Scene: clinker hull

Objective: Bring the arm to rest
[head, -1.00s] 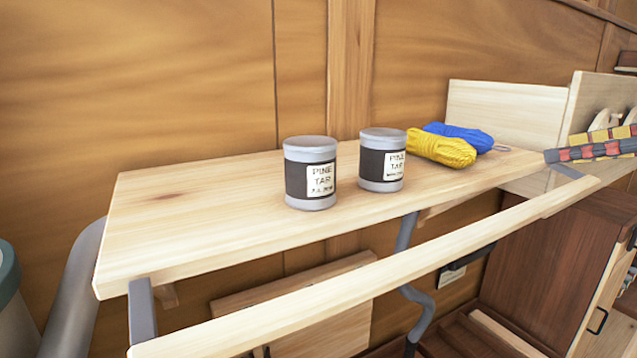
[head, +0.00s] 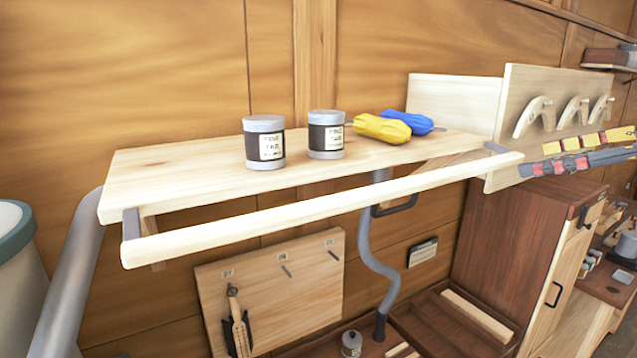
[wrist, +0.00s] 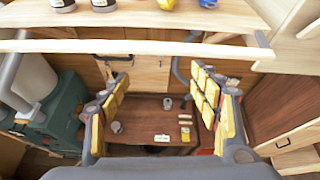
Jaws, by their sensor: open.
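My gripper (head: 535,159) reaches in from the right edge of the head view, its grey fingers carrying red and yellow pads. In the wrist view, my gripper (wrist: 158,76) has its two fingers spread wide apart with nothing between them. The fingers are below and in front of the pale wooden shelf (wrist: 230,16) in that view. The rest of my arm is out of the head view.
The shelf (head: 150,185) holds two pine tar tins (head: 264,142) (head: 326,134), a yellow bundle (head: 381,128) and a blue bundle (head: 408,121). A pale rail (head: 320,212) runs along its front. A brown cabinet (head: 520,235) stands right; a dark tray (head: 450,325) lies below.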

